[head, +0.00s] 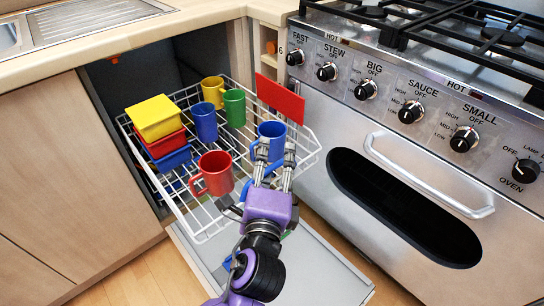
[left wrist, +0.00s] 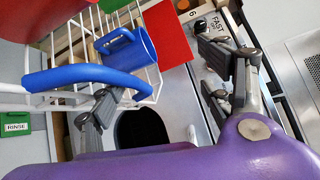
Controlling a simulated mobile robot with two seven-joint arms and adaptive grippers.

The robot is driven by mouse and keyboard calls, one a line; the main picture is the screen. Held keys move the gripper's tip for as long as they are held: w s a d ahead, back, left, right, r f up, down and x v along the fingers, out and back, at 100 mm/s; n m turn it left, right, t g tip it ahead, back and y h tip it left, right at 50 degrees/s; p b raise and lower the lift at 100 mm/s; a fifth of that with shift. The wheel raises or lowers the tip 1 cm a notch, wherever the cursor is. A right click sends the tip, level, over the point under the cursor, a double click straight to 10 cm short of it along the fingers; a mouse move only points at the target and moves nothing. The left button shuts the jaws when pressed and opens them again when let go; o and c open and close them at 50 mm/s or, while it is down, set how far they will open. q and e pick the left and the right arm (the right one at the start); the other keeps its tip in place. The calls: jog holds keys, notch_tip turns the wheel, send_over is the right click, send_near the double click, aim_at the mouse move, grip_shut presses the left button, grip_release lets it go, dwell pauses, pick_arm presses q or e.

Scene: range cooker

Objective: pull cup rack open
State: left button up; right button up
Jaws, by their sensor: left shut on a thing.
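The cup rack (head: 203,222) is a white wire basket, drawn part way out of the dark cabinet opening. It holds a red mug (head: 216,172), a blue mug (head: 270,140) and other cups. My left gripper (head: 274,164) is at the rack's front edge, beside the blue mug, and is shut on the rack; its fingers partly hide the contact. In the left wrist view a curved blue bar (left wrist: 85,76) crosses close to one finger, in front of a blue mug (left wrist: 128,50) and white wires. My right gripper is not in view.
A steel range cooker (head: 400,140) with knobs and an oven handle (head: 430,185) stands close on the right. Stacked yellow, red and blue boxes (head: 155,118) sit in the rack's left side. An open grey door panel (head: 325,275) lies below the rack.

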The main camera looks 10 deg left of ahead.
pick_arm(q)
jog(key=shift+s+d+r, duration=0.2)
jog(key=shift+s+r, duration=0.8)
jog(key=shift+r, duration=0.15)
jog(key=shift+c, duration=0.2)
jog(key=shift+s+r+t, duration=0.2)
jog(key=shift+s+t, duration=0.1)
jog(key=shift+s, duration=0.5)
jog(key=c, duration=0.5)
jog(key=shift+o, duration=0.2)
jog(key=shift+f, duration=0.45)
jog(key=shift+f, duration=0.1)
